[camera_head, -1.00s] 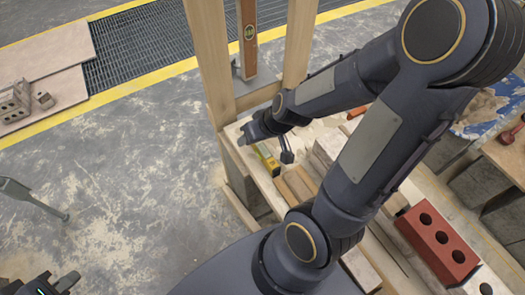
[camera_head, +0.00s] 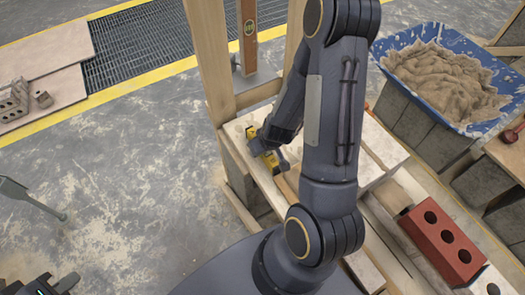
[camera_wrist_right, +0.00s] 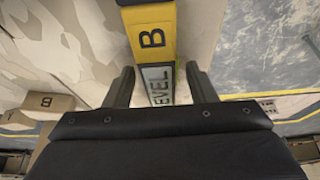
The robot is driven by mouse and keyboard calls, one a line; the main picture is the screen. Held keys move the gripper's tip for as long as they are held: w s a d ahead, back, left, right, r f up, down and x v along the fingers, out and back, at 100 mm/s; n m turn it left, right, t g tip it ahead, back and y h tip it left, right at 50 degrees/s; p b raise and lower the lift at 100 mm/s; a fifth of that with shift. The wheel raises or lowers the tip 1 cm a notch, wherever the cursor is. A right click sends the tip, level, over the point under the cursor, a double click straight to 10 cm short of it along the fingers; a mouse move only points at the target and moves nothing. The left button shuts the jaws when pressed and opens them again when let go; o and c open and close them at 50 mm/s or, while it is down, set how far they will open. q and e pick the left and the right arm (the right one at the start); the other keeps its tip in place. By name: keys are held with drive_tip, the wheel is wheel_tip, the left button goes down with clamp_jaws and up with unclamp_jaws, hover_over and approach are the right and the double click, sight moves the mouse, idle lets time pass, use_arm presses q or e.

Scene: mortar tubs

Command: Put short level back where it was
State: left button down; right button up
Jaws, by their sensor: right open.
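The short level (camera_head: 270,159) is yellow and lies on the pale board at the near end of the bench, partly covered by my right gripper (camera_head: 272,153). In the right wrist view the level (camera_wrist_right: 150,38) runs between the two dark fingers of my right gripper (camera_wrist_right: 159,82). A gap shows on each side, so the gripper is open around the level. The level's markings show a "B" and "LEVEL". My left gripper (camera_head: 42,285) shows only in part at the bottom left corner, away from the bench; its jaw opening is unclear.
A wooden post (camera_head: 208,55) stands close beside the right gripper. A red holed brick (camera_head: 441,243) lies on the bench to the right. A blue tub (camera_head: 386,62) of mortar rests on grey blocks behind. Open concrete floor (camera_head: 130,170) lies to the left.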

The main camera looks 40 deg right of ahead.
drive_tip(key=shift+f, duration=0.15)
clamp_jaws()
drive_tip(key=shift+w, duration=0.1)
idle(0.3)
